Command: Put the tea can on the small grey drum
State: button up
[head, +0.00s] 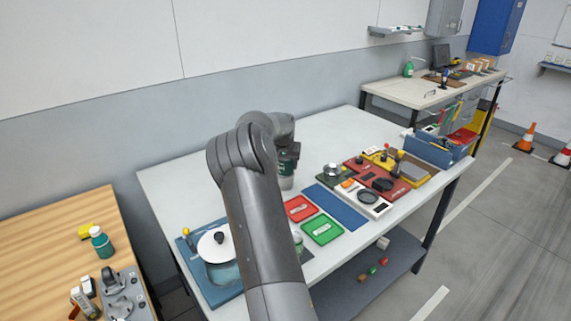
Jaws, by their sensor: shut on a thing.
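My arm reaches over the pale worktable, and its end bends down behind the forearm. My gripper (289,148) is small and mostly hidden there; its fingers cannot be made out singly. It is shut on a dark green can, which looks like the tea can (289,158). Right below it is a light grey cylinder, which looks like the small grey drum (286,182). The can looks upright and lines up with the drum in this view. I cannot tell whether the two touch.
A red tray (299,209), a green tray (322,229) and a blue mat (336,206) lie nearby. A white-lidded pot (216,246) stands at the left front. Several parts crowd the table's right side. The table's back (340,135) is clear. My forearm hides part of the middle.

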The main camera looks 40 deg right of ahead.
jog(key=shift+f, duration=0.15)
jog(key=o, duration=1)
jog(key=shift+o, duration=0.2)
jog(key=v, duration=1.2)
jog(key=s+a+r+n+t+y, duration=0.1)
jog(key=s+a+r, duration=0.2)
jog(key=a, duration=0.3)
jog(key=s+a+r+y, duration=0.1)
jog(key=s+a+r, duration=0.25)
jog(key=a, duration=0.25)
jog(key=s+a+r+n+t+y, duration=0.1)
jog(key=s+a+n, duration=0.2)
jog(key=s+a, duration=0.75)
jog(key=s+a+r+n+y, duration=0.1)
jog(key=s+a+r+n, duration=0.15)
jog(key=s+a, duration=0.8)
jog(key=s+a+f+n, duration=0.2)
jog(key=s+a+f, duration=0.3)
jog(key=s, duration=0.4)
jog(key=shift+a+h, duration=0.15)
jog(key=shift+h, duration=0.25)
